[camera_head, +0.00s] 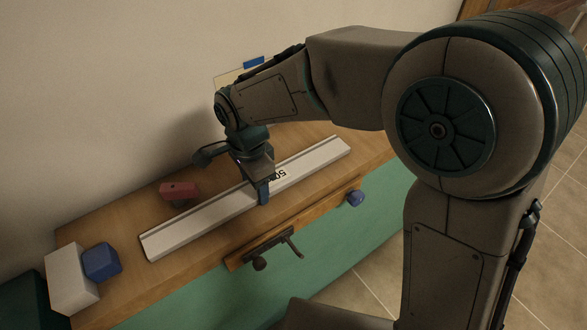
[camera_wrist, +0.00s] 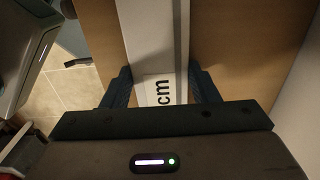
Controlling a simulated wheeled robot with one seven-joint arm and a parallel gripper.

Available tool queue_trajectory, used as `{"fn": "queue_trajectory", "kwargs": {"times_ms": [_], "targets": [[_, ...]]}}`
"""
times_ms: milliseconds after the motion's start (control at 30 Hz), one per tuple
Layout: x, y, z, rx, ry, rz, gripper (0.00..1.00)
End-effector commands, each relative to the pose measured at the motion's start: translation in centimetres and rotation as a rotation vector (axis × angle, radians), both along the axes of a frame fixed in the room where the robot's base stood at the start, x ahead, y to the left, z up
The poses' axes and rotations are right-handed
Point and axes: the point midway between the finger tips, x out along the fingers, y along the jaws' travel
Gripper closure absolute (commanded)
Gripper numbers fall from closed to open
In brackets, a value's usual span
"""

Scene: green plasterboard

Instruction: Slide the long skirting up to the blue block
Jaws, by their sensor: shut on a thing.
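The long white skirting (camera_head: 205,219) lies lengthwise along the wooden bench top, with a black "50cm" label near its middle. My gripper (camera_head: 260,190) is over its middle and shut on it, one blue finger showing on the near side. In the wrist view, the gripper's fingers (camera_wrist: 160,88) stand on either side of the skirting (camera_wrist: 154,38), by the "cm" print. The blue block (camera_head: 102,261) is at the left end of the bench, against a white block. A clear gap lies between it and the skirting's left end.
A white block (camera_head: 71,279) stands left of the blue block. A red block (camera_head: 179,191) sits behind the skirting, near the wall. A wooden rail (camera_head: 243,259) with a dark clamp (camera_head: 262,246) and a blue knob (camera_head: 355,198) runs along the bench's front edge.

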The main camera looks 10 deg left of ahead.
Motion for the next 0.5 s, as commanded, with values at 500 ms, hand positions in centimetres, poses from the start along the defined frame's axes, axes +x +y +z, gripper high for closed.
{"fn": "queue_trajectory", "kwargs": {"times_ms": [500], "targets": [[-2.8,2.4,0.0,0.001,-0.001,0.003,0.79]]}}
